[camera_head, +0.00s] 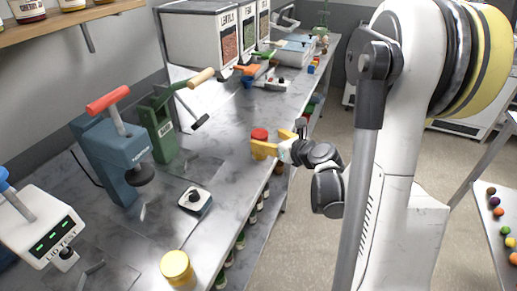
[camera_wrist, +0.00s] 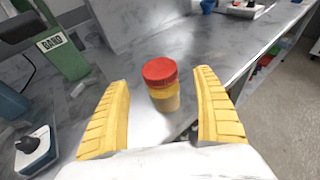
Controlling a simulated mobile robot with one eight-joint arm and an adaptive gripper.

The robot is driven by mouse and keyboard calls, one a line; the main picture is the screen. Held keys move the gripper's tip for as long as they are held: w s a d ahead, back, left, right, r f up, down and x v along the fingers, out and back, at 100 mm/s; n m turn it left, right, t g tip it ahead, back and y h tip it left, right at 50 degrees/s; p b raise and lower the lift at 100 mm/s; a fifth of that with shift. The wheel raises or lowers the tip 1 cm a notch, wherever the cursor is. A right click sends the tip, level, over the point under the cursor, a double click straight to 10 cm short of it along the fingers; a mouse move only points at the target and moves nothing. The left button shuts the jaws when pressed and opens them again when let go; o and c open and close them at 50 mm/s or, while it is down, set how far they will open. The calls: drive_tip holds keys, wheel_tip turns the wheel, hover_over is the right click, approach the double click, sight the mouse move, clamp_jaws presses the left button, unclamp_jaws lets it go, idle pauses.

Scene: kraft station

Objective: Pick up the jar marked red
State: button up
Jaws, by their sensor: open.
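The jar marked red (camera_wrist: 161,88) has a red lid and a yellowish body. It stands upright on the metal counter, near the counter's front edge. In the head view the jar (camera_head: 259,136) shows its red lid, with its lower part hidden behind a yellow finger. My gripper (camera_wrist: 165,110) is open, with its two yellow fingers spread to the left and right of the jar in the wrist view. I cannot tell whether either finger touches it. In the head view my gripper (camera_head: 276,142) reaches the jar from the right.
A yellow-lidded jar (camera_head: 177,268) stands at the counter's near edge. A blue press (camera_head: 118,150) with a red handle, a green press (camera_head: 160,130) and a small white device (camera_head: 194,200) stand to the left. White dispensers (camera_head: 215,35) stand at the back. Bare counter (camera_head: 215,140) lies left of the jar.

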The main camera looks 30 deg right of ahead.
drive_tip(key=b+x, duration=0.2)
drive_tip(key=x, duration=0.3)
drive_tip(key=shift+w+f, duration=0.25)
drive_tip(key=shift+r, duration=0.1)
drive_tip(key=shift+c, duration=0.6)
drive_tip(key=c, duration=1.4)
